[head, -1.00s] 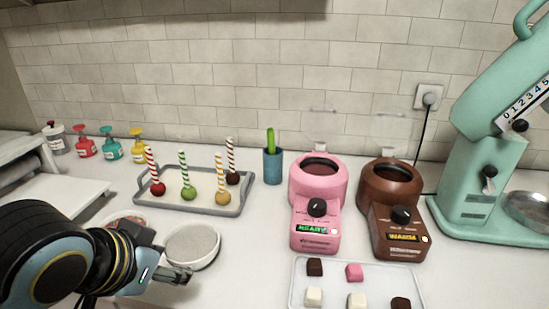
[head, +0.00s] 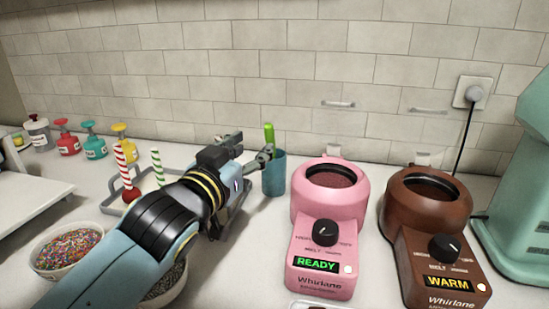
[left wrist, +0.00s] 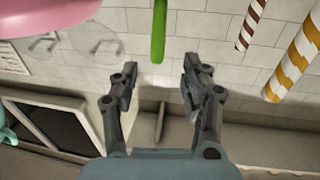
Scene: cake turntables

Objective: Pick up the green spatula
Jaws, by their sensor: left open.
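The green spatula (head: 269,134) stands upright in a blue cup (head: 275,180) near the back wall. Only the upper part of its handle shows above the rim. My left gripper (head: 253,148) is open just left of the handle, at about its height. In the left wrist view the green handle (left wrist: 158,30) hangs from the top edge, roughly in line with the gap between the open fingers (left wrist: 157,88); no contact shows. My right gripper is not in view.
A pink melter (head: 330,180) and a brown melter (head: 428,205) stand right of the cup. Striped cake-pop sticks (head: 121,165) rise from a grey tray (head: 112,207), partly behind my left arm. A bowl of sprinkles (head: 67,250) is at the lower left.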

